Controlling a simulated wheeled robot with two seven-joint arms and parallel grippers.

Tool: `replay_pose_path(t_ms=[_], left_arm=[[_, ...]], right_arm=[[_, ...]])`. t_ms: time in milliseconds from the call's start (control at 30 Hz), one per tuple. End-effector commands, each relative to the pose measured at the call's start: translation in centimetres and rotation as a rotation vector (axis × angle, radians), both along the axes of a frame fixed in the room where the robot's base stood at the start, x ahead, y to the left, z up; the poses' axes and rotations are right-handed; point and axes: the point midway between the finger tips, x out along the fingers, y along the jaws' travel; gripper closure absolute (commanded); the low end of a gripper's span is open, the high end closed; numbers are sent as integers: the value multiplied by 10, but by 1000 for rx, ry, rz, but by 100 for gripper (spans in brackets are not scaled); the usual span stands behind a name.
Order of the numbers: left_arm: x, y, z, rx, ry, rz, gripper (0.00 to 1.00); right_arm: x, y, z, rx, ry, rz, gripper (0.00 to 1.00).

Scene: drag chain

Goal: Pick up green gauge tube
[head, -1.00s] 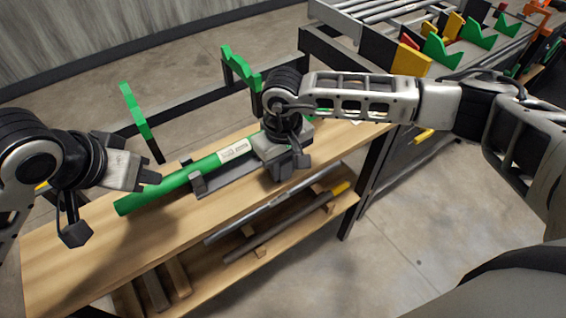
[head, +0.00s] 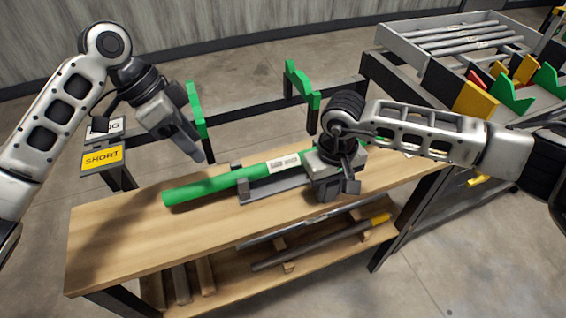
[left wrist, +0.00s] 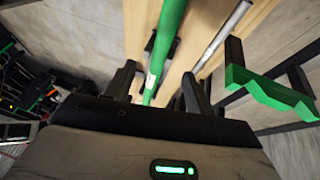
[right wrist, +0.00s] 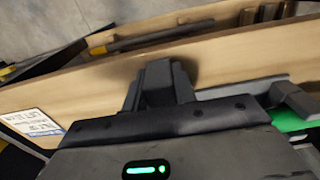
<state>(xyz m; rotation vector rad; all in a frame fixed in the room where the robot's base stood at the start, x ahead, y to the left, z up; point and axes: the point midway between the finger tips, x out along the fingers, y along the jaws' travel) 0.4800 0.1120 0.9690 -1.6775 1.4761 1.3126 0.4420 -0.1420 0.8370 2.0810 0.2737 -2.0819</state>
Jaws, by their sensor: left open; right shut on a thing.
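The green gauge tube (head: 210,187) with a white label lies along a grey cradle (head: 275,189) on the wooden bench. My left gripper (head: 202,150) is open and empty, raised above and behind the tube's left part. In the left wrist view the tube (left wrist: 167,45) appears beyond the open fingers (left wrist: 158,75), apart from them.
Green V-shaped supports (head: 195,110) stand on a rail behind the bench. A yellow SHORT sign (head: 102,160) is at the left. The lower shelf (head: 225,275) holds grey rods and wood blocks. A roller rack (head: 470,38) stands at the right. The bench's left top is clear.

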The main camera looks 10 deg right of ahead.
Motion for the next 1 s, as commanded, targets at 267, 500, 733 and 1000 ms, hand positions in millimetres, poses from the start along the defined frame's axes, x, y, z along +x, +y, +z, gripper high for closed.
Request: replay_pose_path(t_ms=[267, 500, 733, 1000], left_arm=[[-4, -19, -43, 1, 4, -1, 46], [-5, -25, -61, 2, 2, 1, 46], [-7, -36, -93, 1, 2, 1, 46], [-7, -39, -100, 2, 0, 2, 46]], right_arm=[[1, 0, 1, 2, -3, -1, 99], [1, 0, 1, 2, -3, 0, 99], [1, 0, 1, 2, -3, 0, 99], [1, 1, 1, 2, -3, 0, 99]])
